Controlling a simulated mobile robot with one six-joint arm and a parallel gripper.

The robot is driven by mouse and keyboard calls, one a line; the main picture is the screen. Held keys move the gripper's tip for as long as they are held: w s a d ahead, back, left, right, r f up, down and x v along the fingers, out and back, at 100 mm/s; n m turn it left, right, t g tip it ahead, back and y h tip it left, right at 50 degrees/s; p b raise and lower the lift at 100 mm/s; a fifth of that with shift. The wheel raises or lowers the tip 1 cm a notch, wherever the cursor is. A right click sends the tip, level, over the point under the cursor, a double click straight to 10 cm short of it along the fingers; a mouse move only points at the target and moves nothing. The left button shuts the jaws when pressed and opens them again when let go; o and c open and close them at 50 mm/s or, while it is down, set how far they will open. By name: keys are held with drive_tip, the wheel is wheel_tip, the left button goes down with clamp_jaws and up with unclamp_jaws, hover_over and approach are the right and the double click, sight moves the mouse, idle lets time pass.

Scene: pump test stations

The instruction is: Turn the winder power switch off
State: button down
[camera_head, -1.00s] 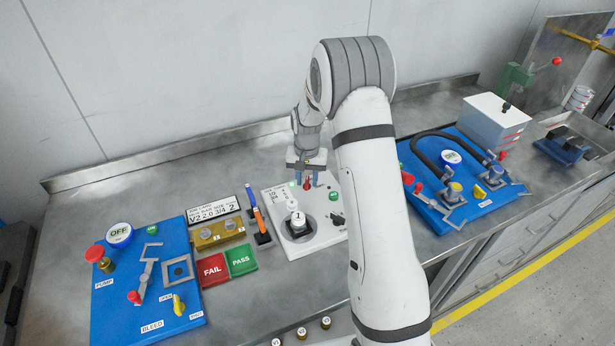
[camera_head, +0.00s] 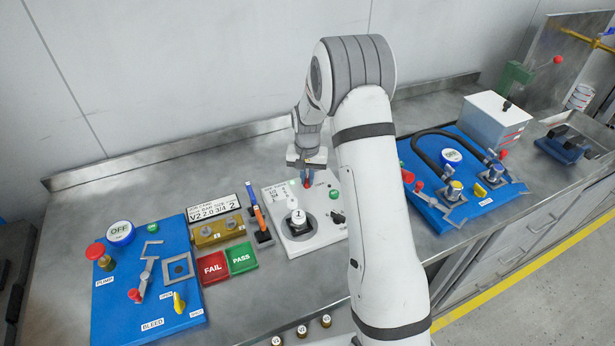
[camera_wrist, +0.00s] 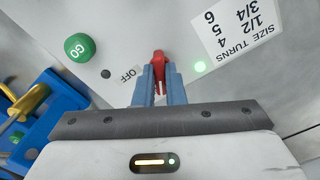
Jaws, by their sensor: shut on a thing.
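The winder station is a light grey panel (camera_head: 325,235) right of the coloured pads, with a white round winder hub (camera_head: 298,220). Its red power switch (camera_wrist: 158,62) shows between the blue fingertips in the wrist view. An OFF label (camera_wrist: 131,73) lies to the left of the switch, and a lit green lamp (camera_wrist: 200,66) to its right. My gripper (camera_head: 308,180) is over the back part of the panel, and its fingers (camera_wrist: 159,82) are shut on the red switch. The fingers hide the lower part of the switch.
A green GO button (camera_wrist: 79,47) is near my fingers. A black knob (camera_head: 337,218) is at the panel's front right. Blue pump boards lie left (camera_head: 115,310) and right (camera_head: 425,200). Pen holders (camera_head: 263,238) stand left of the panel.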

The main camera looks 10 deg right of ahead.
sight(307, 178)
drive_tip(key=shift+m, duration=0.3)
drive_tip(key=m+b, duration=0.3)
drive_tip(key=m, duration=0.1)
drive_tip(key=shift+f+m+b, duration=0.1)
drive_tip(key=shift+m+b, duration=0.2)
drive_tip(key=shift+m, duration=0.1)
drive_tip(key=m+b, duration=0.2)
drive_tip(key=m, duration=0.4)
drive_tip(key=shift+m+b, duration=0.3)
drive_tip(key=shift+m, duration=0.1)
drive_tip(key=c, duration=1.5)
unclamp_jaws()
wheel_tip(307, 178, up, 8)
drive_tip(key=shift+r+b, duration=0.1)
drive_tip(key=shift+b, duration=0.3)
